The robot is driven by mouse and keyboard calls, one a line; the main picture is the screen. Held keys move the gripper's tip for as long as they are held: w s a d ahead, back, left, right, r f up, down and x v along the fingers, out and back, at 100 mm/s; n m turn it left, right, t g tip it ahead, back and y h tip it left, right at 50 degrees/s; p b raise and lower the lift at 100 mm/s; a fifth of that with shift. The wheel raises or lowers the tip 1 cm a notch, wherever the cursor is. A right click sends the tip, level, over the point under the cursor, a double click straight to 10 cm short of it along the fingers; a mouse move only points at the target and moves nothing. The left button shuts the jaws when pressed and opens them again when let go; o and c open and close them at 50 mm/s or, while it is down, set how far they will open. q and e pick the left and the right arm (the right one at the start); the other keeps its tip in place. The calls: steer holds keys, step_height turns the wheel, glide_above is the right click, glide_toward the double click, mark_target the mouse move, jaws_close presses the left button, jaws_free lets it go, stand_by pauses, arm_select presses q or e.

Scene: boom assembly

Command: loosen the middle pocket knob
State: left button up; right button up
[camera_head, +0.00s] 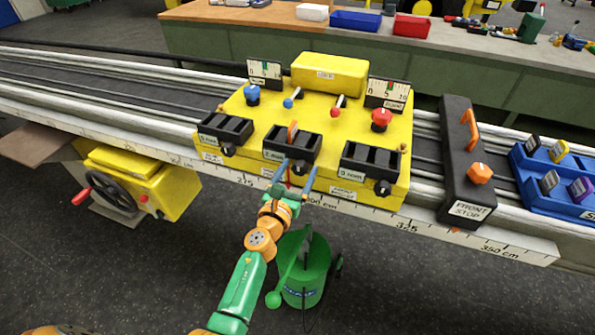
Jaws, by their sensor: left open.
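The yellow carriage (347,140) on the rail has three black pockets along its front. The middle pocket (302,147) has a dark knob (298,168) on its front face, and an orange piece (292,130) stands up at it. My left gripper (300,172) is open, with its blue fingers on either side of the middle knob. I cannot tell whether the fingers touch the knob. My right gripper is not in view.
The left pocket (226,129) and right pocket (370,162) have similar knobs close by. The black front stop (463,165) stands on the rail to the right, beside a blue tray (555,182). A green bucket (305,270) is on the floor below.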

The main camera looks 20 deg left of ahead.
arm_select(q)
steer(key=shift+s+r, duration=0.1)
steer(key=shift+s, duration=0.05)
steer(key=c, duration=0.4)
jaws_close()
